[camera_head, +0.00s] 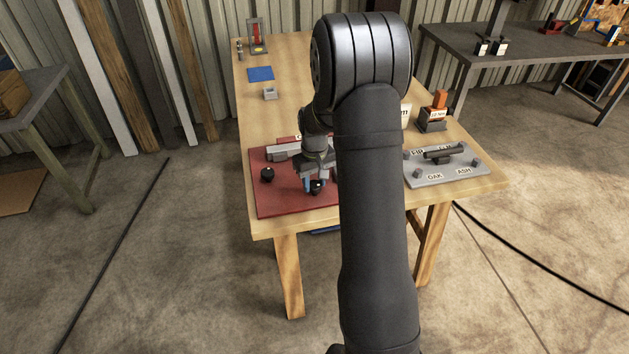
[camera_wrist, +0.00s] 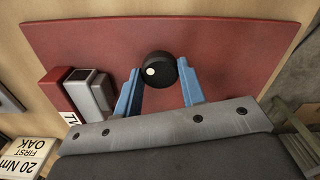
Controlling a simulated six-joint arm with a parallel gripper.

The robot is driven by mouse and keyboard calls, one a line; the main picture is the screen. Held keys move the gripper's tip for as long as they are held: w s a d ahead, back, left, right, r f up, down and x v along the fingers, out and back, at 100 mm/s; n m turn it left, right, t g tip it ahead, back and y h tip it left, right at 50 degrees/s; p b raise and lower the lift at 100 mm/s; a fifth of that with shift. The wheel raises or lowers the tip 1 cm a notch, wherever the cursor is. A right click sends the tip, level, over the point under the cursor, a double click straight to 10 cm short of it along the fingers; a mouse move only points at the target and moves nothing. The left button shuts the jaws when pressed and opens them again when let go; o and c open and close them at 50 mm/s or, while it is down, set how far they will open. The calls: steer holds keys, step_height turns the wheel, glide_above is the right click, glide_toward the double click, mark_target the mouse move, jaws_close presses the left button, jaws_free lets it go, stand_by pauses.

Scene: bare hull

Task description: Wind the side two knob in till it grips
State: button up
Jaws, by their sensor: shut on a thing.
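A red board (camera_head: 262,200) lies on the wooden bench, with a grey bar (camera_head: 284,152) across its back part. One black knob (camera_head: 267,173) stands free on the left of the board. My gripper (camera_head: 314,184) is low over the front of the board, its blue fingers shut on another black knob (camera_head: 318,188). In the wrist view that knob (camera_wrist: 158,72) has a pale dot and sits between the two fingertips (camera_wrist: 161,84). A grey and red block (camera_wrist: 91,93) is left of the fingers, beside a partly hidden label (camera_wrist: 71,117) reading "TW".
A grey plate (camera_head: 463,172) with "OAK" and "ASH" labels lies on the right of the bench. An orange-topped block (camera_head: 437,113) stands behind it. A blue pad (camera_head: 260,74) and small grey block (camera_head: 270,93) lie further back.

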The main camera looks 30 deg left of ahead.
mark_target(314, 184)
steer(key=shift+m, duration=1.3)
steer(key=o, duration=1)
step_height(314, 184, up, 18)
steer(key=shift+f, duration=0.25)
